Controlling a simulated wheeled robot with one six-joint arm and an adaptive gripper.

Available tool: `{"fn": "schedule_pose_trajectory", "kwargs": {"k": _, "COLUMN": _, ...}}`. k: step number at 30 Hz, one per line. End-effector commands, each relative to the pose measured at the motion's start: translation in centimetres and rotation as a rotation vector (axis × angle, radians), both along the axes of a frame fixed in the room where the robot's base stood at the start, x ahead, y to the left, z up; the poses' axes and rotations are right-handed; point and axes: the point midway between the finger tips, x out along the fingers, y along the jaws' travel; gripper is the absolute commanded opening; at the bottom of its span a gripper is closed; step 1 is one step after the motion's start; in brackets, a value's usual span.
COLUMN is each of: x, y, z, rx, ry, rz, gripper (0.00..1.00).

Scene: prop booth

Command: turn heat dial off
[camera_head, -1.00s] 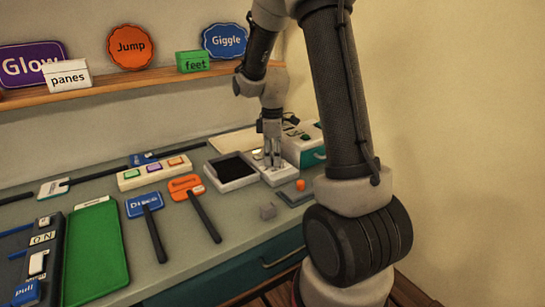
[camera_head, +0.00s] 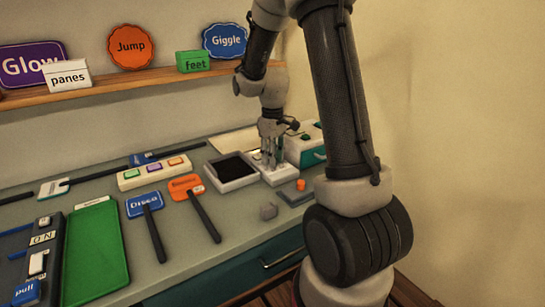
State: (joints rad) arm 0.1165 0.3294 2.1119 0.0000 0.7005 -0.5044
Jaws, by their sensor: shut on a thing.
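My gripper (camera_head: 271,155) points down over a small white box (camera_head: 283,177) at the back right of the counter. Its fingers are shut on a small part on top of this box, which I take to be the heat dial. The fingers hide most of that part, so its pointer and any marks cannot be read.
A white tray with a dark inside (camera_head: 252,181) stands just left of the box. A green-and-white box (camera_head: 305,150) is close behind at right. Paddle signs lie to the left.

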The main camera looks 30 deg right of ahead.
Motion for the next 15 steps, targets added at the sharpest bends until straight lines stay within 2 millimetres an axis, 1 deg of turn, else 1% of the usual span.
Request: {"fn": "schedule_pose_trajectory", "kwargs": {"k": 15, "x": 0.04, "y": -0.02, "z": 0.04, "rx": -0.001, "ry": -0.001, "rz": -0.489, "gripper": 0.01}}
